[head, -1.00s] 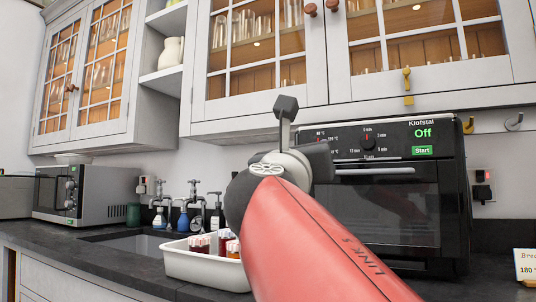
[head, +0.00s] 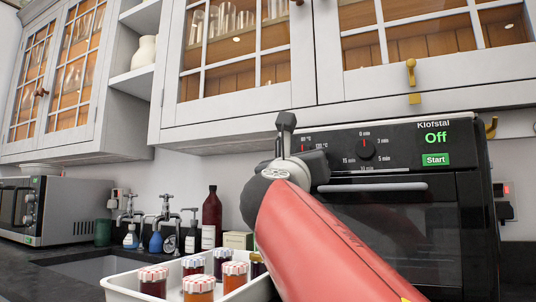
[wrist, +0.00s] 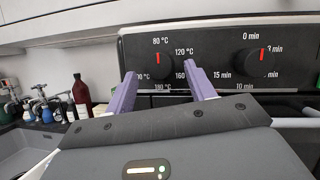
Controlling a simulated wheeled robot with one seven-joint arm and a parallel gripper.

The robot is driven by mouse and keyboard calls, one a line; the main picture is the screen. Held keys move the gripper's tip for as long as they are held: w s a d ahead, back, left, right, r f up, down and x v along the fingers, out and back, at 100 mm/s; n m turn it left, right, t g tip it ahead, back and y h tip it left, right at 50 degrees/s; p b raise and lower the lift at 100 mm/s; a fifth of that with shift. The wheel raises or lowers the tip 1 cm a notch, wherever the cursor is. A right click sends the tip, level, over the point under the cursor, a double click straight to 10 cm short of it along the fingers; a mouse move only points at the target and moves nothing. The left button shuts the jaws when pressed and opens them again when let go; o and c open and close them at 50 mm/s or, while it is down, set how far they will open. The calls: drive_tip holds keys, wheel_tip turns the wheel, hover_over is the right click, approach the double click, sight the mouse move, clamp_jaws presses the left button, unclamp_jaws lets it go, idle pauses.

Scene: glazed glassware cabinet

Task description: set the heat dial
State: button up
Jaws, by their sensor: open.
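The black oven (head: 410,235) has a control panel reading "Off" above a green "Start" label. In the wrist view the heat dial (wrist: 160,63) is a round black knob with a red pointer straight up at 80 °C. Its scale shows higher temperatures around it, including 160 and 180 °C. My gripper (wrist: 161,72) is open, with one purple finger on each side of the heat dial's face as seen; I cannot tell if they touch it.
The timer dial (wrist: 258,62) sits right of the heat dial, its pointer near 0 min. The oven handle (head: 372,187) juts out below the panel. A white tray (head: 122,284) of jars stands left of the oven. Glazed cabinets (head: 235,112) hang above.

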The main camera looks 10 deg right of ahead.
drive_tip(key=shift+x, duration=0.85)
drive_tip(key=c, duration=1)
drive_tip(key=shift+o, duration=0.2)
drive_tip(key=shift+m, duration=0.3)
